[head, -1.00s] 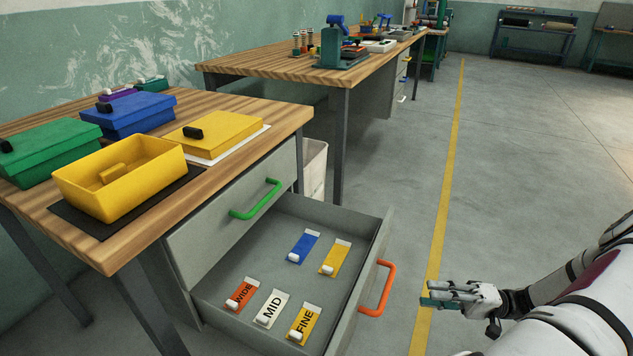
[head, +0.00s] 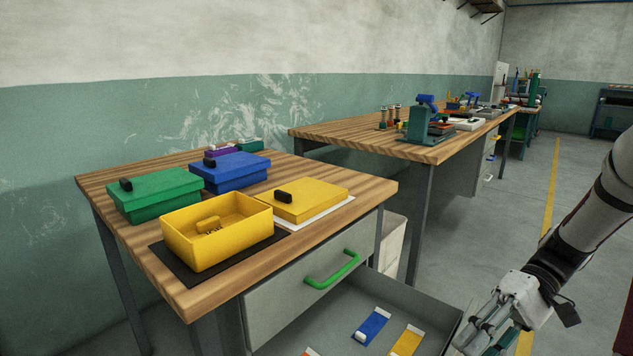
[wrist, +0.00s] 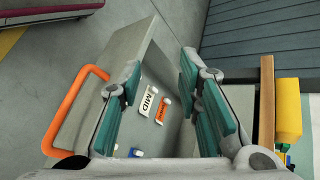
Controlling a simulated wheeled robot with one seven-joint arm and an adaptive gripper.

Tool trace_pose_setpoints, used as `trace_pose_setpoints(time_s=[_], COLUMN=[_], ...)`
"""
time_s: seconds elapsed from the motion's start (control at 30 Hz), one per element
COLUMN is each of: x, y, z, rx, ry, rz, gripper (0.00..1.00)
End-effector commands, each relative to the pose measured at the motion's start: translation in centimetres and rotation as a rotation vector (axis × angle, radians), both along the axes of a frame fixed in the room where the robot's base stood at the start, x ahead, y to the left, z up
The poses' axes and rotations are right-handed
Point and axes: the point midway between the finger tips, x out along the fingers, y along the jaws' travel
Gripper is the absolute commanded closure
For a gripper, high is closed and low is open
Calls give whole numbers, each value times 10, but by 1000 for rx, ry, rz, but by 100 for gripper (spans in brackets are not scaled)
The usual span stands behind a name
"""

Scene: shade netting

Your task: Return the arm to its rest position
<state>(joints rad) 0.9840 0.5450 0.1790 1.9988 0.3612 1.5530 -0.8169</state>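My gripper (head: 480,335) is at the lower right of the head view, by the front corner of the pulled-out drawer (head: 425,297). In the wrist view the gripper (wrist: 160,66) points down over the drawer (wrist: 132,57). Its teal finger pads stand apart with nothing between them, so it is open and empty. My arm reaches down from the right edge of the head view.
The drawer holds a blue tag (head: 372,327), a yellow tag (head: 407,341), a white MID tag (wrist: 147,102) and an orange-red tag (wrist: 159,109). Its orange handle (wrist: 68,113) sticks out. An open yellow box (head: 180,250) stands on the workbench (head: 330,232).

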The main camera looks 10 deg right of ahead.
Motion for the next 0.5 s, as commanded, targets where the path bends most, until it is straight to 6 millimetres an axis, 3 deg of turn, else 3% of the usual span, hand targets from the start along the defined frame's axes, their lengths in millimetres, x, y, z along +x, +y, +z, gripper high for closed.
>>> trace_pose_setpoints(time_s=[0.2,0.5], x=[-12,-48], y=[48,102], z=[45,88], rx=[-240,-547], ry=[46,17], rz=[114,196], gripper=[69,69])
